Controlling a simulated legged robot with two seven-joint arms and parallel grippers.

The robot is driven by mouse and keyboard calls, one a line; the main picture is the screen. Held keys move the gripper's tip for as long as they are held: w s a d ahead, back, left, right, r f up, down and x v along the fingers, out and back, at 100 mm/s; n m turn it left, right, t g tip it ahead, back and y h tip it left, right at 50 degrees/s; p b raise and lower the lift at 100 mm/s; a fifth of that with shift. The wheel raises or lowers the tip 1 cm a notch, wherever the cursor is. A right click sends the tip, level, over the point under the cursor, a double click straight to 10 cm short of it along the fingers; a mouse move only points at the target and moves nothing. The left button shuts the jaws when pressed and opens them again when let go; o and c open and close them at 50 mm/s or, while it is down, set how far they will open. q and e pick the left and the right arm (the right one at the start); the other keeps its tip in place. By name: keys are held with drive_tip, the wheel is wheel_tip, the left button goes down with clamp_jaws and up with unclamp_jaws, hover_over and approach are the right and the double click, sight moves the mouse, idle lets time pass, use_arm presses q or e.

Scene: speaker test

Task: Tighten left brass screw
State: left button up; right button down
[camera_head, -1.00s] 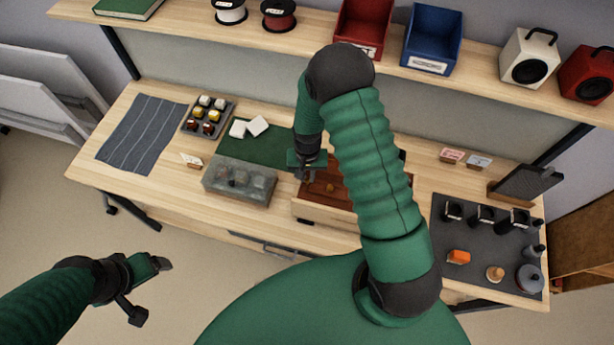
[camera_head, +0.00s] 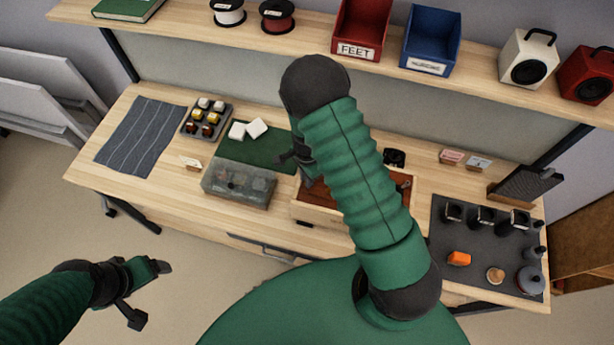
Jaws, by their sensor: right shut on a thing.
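A pale wooden box (camera_head: 316,211) with a reddish-brown inside stands at the middle of the bench, partly hidden by my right arm. The brass screws cannot be made out. My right gripper (camera_head: 287,158) is at the right edge of the green mat (camera_head: 270,150), just beyond the box's back left corner. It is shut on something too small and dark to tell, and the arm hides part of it. My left gripper (camera_head: 150,292) is open and empty, low at the left, in front of the bench and away from it.
A clear lidded case (camera_head: 239,186) stands left of the box. White blocks (camera_head: 248,129), a tray of knobs (camera_head: 205,120) and a striped cloth (camera_head: 140,135) lie farther left. A dark mat (camera_head: 470,279) with several parts is at the right. Bins and speakers line the shelf above.

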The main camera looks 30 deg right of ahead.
drive_tip(key=m+p, duration=0.1)
drive_tip(key=m, duration=0.2)
drive_tip(key=shift+a+m, duration=0.1)
drive_tip(key=shift+m, duration=0.2)
drive_tip(key=m+p, duration=0.1)
drive_tip(key=m, duration=0.2)
drive_tip(key=shift+r+m, duration=0.1)
drive_tip(key=shift+m, duration=0.2)
drive_tip(key=m+p, duration=0.1)
drive_tip(key=m, duration=0.3)
drive_tip(key=shift+p, duration=0.4)
drive_tip(key=shift+m+p, duration=0.5)
drive_tip(key=shift+m, duration=1)
drive_tip(key=shift+w+m, duration=0.1)
drive_tip(key=shift+m, duration=0.2)
drive_tip(key=c, duration=1.5)
unclamp_jaws()
drive_tip(key=shift+o, duration=0.5)
drive_tip(key=shift+w, duration=0.1)
